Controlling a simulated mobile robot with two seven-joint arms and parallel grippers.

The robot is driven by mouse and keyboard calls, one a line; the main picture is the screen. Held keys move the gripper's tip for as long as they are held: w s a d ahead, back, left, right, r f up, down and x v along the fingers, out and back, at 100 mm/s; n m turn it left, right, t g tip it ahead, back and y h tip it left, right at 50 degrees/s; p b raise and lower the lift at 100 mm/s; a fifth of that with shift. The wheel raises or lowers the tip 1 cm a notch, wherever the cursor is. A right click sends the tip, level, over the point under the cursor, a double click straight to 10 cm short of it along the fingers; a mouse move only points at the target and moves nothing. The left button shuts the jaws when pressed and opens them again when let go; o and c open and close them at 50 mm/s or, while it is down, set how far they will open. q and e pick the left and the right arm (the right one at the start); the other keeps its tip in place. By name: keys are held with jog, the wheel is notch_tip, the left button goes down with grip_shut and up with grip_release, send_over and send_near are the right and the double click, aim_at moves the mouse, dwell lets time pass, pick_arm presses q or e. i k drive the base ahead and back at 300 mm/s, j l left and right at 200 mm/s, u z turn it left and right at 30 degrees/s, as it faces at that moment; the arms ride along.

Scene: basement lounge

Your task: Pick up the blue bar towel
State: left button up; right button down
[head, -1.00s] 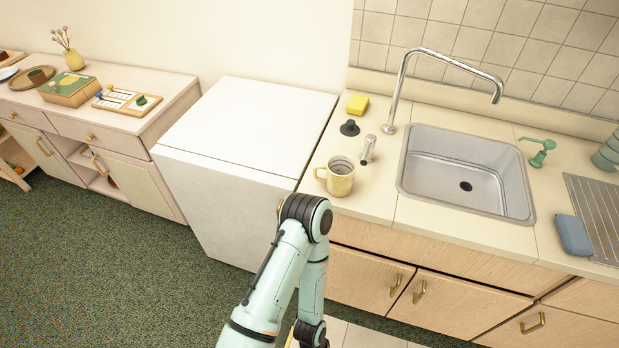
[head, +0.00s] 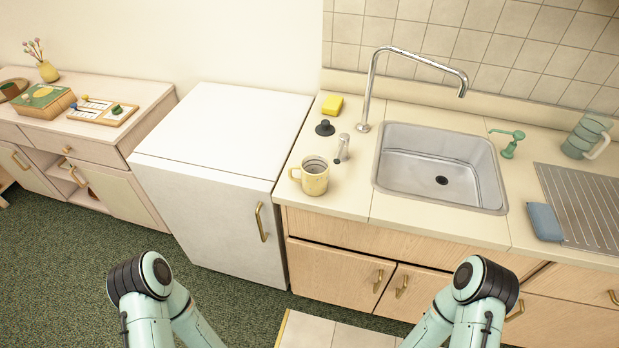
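The blue bar towel (head: 544,221) is a small folded blue-grey block on the counter. It lies right of the sink, at the left front edge of the ribbed metal drainboard (head: 583,207). Links of both my arms show at the bottom of the head view, left and right of centre. Both grippers are out of view, so their state and their place relative to the towel do not show.
The sink (head: 440,190) has a tall faucet. A yellow mug (head: 312,177), yellow sponge (head: 332,105), black stopper (head: 325,128) and green soap dispenser (head: 508,144) surround it. Green cups (head: 584,138) stand behind the drainboard. A white fridge (head: 220,150) stands left.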

aim_at(547, 226)
jog(key=z, duration=1.8)
jog(key=u, duration=0.7)
jog(key=l+u, duration=0.25)
jog(key=u, duration=0.15)
jog(key=i+l+u, duration=0.1)
jog(key=l+u, duration=0.45)
jog(key=u, duration=0.2)
jog(key=l+u, duration=0.15)
jog(key=l, duration=0.2)
jog(key=k+l+u, duration=0.15)
jog(key=l, duration=0.2)
jog(key=k+l+u, duration=0.2)
jog(key=l, duration=0.15)
jog(key=i, duration=0.05)
